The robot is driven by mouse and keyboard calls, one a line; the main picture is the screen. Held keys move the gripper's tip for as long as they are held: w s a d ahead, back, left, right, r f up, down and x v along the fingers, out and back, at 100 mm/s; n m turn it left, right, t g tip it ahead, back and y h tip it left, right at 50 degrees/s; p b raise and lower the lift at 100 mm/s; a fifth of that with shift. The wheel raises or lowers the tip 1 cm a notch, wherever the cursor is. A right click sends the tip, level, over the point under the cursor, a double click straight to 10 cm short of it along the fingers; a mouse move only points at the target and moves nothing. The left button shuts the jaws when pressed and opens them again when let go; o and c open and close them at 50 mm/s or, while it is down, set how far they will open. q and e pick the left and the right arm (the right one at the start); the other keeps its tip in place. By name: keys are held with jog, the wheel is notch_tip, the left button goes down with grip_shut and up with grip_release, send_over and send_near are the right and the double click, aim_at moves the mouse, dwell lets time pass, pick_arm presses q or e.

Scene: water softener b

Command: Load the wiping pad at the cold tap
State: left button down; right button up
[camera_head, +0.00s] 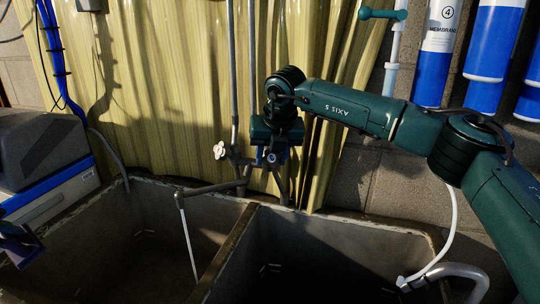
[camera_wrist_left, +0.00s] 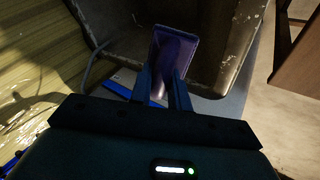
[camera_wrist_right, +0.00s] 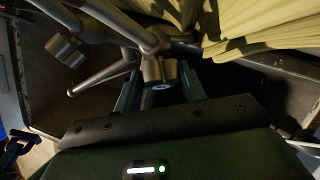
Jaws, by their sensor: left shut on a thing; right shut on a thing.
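My right gripper (camera_head: 272,152) is at the tap fittings against the back wall. In the right wrist view its fingers (camera_wrist_right: 160,86) are shut around a grey tap knob with a blue-marked end (camera_wrist_right: 159,87). My left gripper (camera_wrist_left: 166,85) is shut on a flat purple pad (camera_wrist_left: 176,48), which sticks out beyond the fingertips over the sink edge. In the head view the pad end shows dark at the left edge (camera_head: 18,248). A spout (camera_head: 210,188) reaches left over the left basin, with a thin white line, apparently water, below its tip.
A double sink (camera_head: 237,245) with a dividing wall lies below. Another tap knob (camera_head: 220,150) is left of my right gripper. A grey and blue box (camera_head: 45,150) stands at left. Blue and white cylinders (camera_head: 495,40) hang at right. A white hose (camera_head: 445,245) enters the right basin.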

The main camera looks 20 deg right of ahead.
aim_at(16, 250)
jog(key=shift+c, duration=0.4)
pick_arm(q)
jog(key=shift+f, duration=0.2)
pick_arm(e)
jog(key=shift+f, duration=0.1)
pick_arm(q)
notch_tip(16, 250, down, 3)
jog(key=b, duration=0.3)
jog(key=shift+f+b, duration=0.15)
jog(key=shift+b, duration=0.15)
pick_arm(e)
jog(key=shift+d+f+m+y, duration=0.15)
jog(key=shift+f+m+y, duration=0.1)
jog(key=shift+m+y, duration=0.65)
pick_arm(q)
jog(key=shift+f, duration=0.2)
pick_arm(e)
jog(key=shift+r, duration=0.15)
pick_arm(q)
jog(key=shift+r, duration=0.2)
pick_arm(e)
jog(key=shift+r, duration=0.2)
jog(key=o, duration=1)
jog(key=shift+c, duration=0.2)
